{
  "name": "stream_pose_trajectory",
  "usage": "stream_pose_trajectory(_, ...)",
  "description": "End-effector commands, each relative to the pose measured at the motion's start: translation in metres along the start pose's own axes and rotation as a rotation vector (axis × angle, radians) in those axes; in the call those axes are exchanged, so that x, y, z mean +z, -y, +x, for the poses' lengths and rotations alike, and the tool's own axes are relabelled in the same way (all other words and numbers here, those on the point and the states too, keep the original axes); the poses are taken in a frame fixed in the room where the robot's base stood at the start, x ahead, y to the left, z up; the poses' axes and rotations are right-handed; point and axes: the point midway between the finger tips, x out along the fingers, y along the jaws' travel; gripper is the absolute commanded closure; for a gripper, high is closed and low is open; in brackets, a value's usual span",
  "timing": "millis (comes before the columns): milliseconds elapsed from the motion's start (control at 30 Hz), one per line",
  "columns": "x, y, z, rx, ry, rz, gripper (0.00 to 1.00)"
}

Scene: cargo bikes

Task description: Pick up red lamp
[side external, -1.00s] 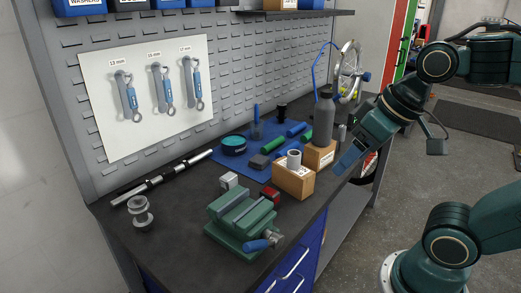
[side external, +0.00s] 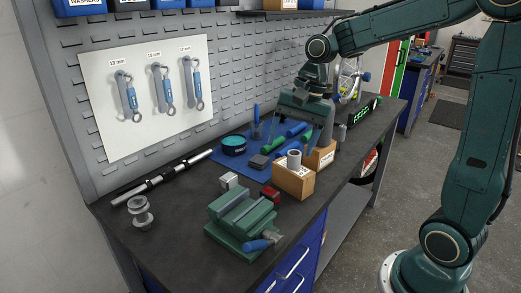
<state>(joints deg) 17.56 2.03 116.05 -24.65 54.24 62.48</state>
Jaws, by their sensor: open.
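The red lamp (side external: 270,193), a small red block with a dark top, sits on the dark workbench behind the green vise, left of the wooden block with a grey tube. My gripper (side external: 298,132) is open and empty. It hangs above the back part of the bench, over the blue mat, behind and to the right of the red lamp and well apart from it. Its jaws point down. A similar pale grey block (side external: 229,181) stands left of the red lamp.
The green vise (side external: 243,220) stands in front of the lamp. Wooden blocks (side external: 294,182) stand to its right. The blue mat (side external: 228,159) holds a teal tin (side external: 234,145) and several green and blue grips.

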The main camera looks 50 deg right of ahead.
Motion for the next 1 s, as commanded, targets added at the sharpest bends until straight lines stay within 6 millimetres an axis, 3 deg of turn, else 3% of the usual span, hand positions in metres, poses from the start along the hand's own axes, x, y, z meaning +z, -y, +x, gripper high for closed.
stream_pose_trajectory(500,-0.081,0.008,0.066,0.070,0.180,0.516,0.29)
stream_pose_trajectory(700,-0.093,0.006,0.078,0.086,0.210,0.607,0.29)
stream_pose_trajectory(1000,-0.094,0.006,0.082,0.089,0.215,0.620,0.29)
